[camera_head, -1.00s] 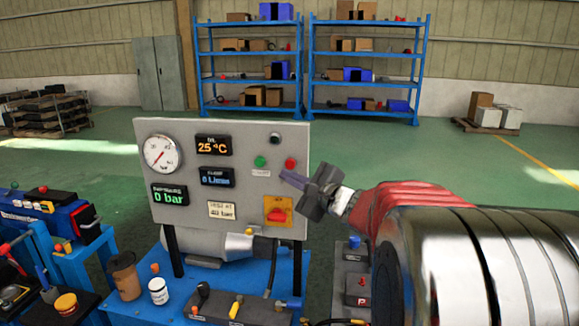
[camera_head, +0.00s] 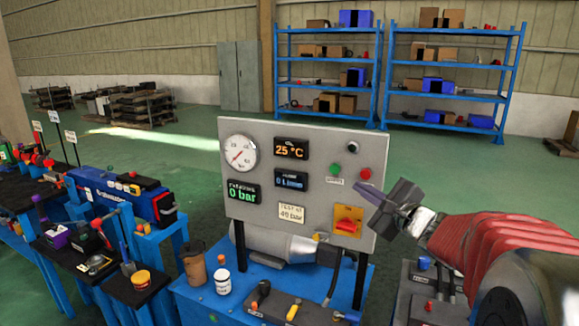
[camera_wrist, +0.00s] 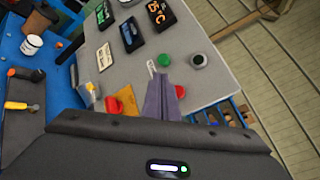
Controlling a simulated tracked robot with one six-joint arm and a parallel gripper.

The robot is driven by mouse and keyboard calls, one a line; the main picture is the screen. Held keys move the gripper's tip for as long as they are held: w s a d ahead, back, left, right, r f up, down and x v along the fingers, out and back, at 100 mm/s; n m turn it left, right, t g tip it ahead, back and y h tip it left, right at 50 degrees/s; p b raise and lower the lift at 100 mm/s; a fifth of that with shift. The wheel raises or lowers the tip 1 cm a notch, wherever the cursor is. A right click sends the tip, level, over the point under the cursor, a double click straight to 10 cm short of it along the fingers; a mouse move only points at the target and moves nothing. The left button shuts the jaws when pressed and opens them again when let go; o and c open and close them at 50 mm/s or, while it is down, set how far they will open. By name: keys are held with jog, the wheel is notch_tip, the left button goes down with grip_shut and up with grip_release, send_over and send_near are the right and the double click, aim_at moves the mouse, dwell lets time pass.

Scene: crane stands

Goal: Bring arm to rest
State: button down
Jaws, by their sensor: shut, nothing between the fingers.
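My gripper (camera_head: 372,196) is in front of the right part of a grey control panel, its fingers together with nothing between them. The fingers also show in the wrist view (camera_wrist: 162,98), pointing towards the panel face. My red-sleeved arm reaches in from the right edge. The grey panel (camera_head: 262,210) stands upright on a blue bench (camera_head: 200,290). It carries a round gauge (camera_head: 239,153), a 25 °C display (camera_head: 291,149), a 0 bar display (camera_head: 243,192), a green button (camera_head: 335,171), a red button (camera_head: 365,174) and a red switch on an orange plate (camera_head: 347,225). Whether the fingers touch the panel I cannot tell.
A blue machine (camera_head: 120,190) and cluttered black stands are further left. Blue shelves (camera_head: 325,75) stand at the back. Green floor (camera_head: 180,150) lies open between.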

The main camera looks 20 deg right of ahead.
jog(key=s+a+f+n+g+y, duration=0.3)
jog(key=s+a+f+n+g, duration=0.6)
jog(key=s+a+f+n, duration=0.4)
jog(key=s+a+n+g+h, duration=0.1)
jog(key=s+a+n+h, duration=0.1)
jog(key=s+a+n, duration=0.2)
jog(key=s+a+f+n+g+h, duration=0.1)
jog(key=s+a+n, duration=0.3)
jog(key=s+n, duration=0.4)
jog(key=s+h, duration=0.1)
jog(key=s, duration=0.2)
jog(key=shift+s+a+g+h, duration=0.3)
jog(key=shift+s+h, duration=0.05)
jog(key=shift+h, duration=0.05)
jog(key=shift+f, duration=0.1)
jog(key=c, duration=2.5)
grip_release()
